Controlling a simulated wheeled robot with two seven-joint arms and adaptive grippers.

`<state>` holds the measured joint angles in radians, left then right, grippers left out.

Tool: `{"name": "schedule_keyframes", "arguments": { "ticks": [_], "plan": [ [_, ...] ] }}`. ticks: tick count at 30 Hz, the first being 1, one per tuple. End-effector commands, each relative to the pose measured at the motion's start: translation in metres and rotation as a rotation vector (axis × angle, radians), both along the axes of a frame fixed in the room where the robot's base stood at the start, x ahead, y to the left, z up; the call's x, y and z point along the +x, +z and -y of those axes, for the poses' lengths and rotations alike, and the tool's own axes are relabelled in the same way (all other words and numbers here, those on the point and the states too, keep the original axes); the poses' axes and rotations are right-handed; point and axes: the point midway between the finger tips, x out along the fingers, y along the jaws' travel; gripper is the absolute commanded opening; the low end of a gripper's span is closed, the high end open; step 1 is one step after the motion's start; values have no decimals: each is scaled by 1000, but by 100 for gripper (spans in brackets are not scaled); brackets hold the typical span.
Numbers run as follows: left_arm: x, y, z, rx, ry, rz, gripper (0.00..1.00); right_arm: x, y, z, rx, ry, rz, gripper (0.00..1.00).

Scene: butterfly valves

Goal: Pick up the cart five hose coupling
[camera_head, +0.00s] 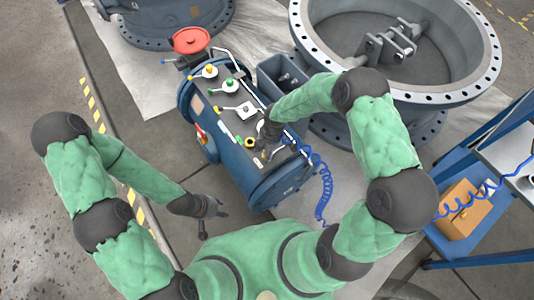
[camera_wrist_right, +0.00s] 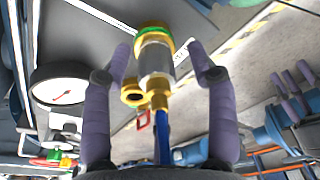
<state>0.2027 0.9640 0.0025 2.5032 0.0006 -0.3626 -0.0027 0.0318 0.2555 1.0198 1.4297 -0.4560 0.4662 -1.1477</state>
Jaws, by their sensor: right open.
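The hose coupling (camera_wrist_right: 156,60) shows in the right wrist view as a silver and brass fitting with a green ring, on a blue hose (camera_wrist_right: 164,135). It sits between the two purple fingers of my right gripper (camera_wrist_right: 160,47), with a visible gap on each side. In the head view my right gripper (camera_head: 263,148) is over the front part of the blue cart (camera_head: 285,188) and largely hides the coupling. My left gripper (camera_head: 210,214) is empty, low and left of the cart, with its fingers apart.
A coiled blue hose (camera_head: 324,190) hangs at the cart's right. A large flanged valve ring (camera_head: 470,90) is at the upper right. A gauge (camera_wrist_right: 70,86) is left of the right gripper. Floor is clear left of the cart.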

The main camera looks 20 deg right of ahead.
Motion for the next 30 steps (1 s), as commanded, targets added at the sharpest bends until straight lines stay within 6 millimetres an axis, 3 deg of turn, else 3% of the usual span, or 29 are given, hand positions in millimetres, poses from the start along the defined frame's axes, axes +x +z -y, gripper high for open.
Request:
{"name": "schedule_keyframes", "arguments": {
  "ticks": [5,11,12,23,30],
  "plan": [
    [0,1,0,0,0,0,40,1,1,0,0,0,1,58],
    [0,1,0,0,0,0,40,0,1,0,0,0,1,8],
    [0,1,0,0,0,0,40,0,1,0,0,0,1,6],
    [0,2,0,0,0,0,40,0,2,0,0,0,0,5],
    [0,11,0,0,0,0,40,0,16,-1,0,0,0,5]
  ]
}}
